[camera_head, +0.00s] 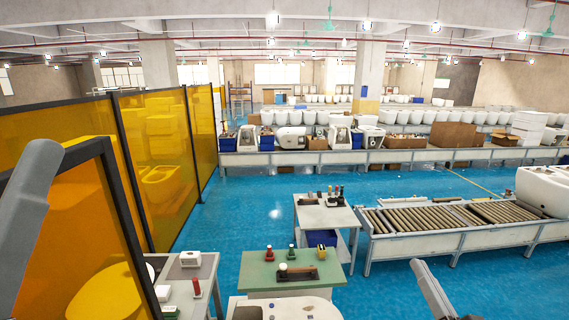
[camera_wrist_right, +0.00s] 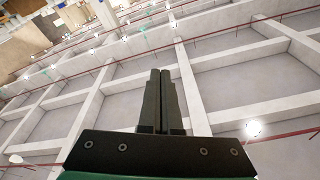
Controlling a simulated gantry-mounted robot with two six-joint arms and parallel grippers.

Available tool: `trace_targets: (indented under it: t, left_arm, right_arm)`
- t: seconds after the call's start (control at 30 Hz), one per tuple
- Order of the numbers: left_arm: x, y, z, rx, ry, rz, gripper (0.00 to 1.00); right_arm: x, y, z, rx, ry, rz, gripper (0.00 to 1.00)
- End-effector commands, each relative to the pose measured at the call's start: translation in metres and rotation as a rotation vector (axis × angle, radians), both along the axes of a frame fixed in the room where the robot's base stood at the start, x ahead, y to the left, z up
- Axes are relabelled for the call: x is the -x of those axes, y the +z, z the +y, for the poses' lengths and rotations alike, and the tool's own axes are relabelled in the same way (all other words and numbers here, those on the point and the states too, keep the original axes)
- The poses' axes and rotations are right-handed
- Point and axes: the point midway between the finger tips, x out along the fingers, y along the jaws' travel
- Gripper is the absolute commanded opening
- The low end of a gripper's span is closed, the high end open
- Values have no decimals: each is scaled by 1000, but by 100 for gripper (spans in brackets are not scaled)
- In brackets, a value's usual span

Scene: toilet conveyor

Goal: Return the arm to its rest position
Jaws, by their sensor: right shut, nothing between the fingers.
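My right gripper (camera_wrist_right: 162,75) shows in the right wrist view with its two dark fingers side by side, shut and empty. The fingers point toward the ceiling, and nothing touches them. In the head view a grey part of my right arm (camera_head: 433,290) rises at the lower right, in front of the blue floor and clear of the tables. A grey part of my left arm (camera_head: 25,220) stands at the left edge, in front of the amber screen. My left gripper is not in view.
A green-topped table (camera_head: 262,270) with small tools stands at bottom centre, a white table (camera_head: 318,216) behind it. A roller conveyor (camera_head: 440,218) carries a white toilet (camera_head: 545,188) at right. Amber screens (camera_head: 165,165) line the left. Blue floor (camera_head: 265,195) is open between.

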Motion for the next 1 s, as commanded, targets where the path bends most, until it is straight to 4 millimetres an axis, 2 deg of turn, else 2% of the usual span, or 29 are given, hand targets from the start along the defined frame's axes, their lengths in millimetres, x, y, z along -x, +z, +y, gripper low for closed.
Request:
trace_targets:
  t: [0.03,0.13,0.2,0.3,0.37,0.43,0.5,1.0]
  left_arm:
    - [0,9,0,0,0,0,61]
    - [0,18,0,0,0,0,61]
    - [0,23,0,0,0,0,61]
    - [0,27,0,0,0,0,61]
    - [0,27,0,0,0,0,61]
    - [0,25,0,0,0,0,61]
    - [0,25,0,0,0,0,61]
    - [0,25,0,0,0,0,61]
  right_arm:
    - [9,49,16,27,17,-82,0]
    - [36,131,42,85,32,-243,0]
    - [63,183,56,122,29,-358,0]
    - [106,240,65,173,-1,-508,0]
    - [130,262,65,202,-32,-578,0]
    - [153,275,60,242,-86,-634,0]
    - [167,277,54,299,-146,-653,0]
    - [161,274,54,336,-166,-634,0]
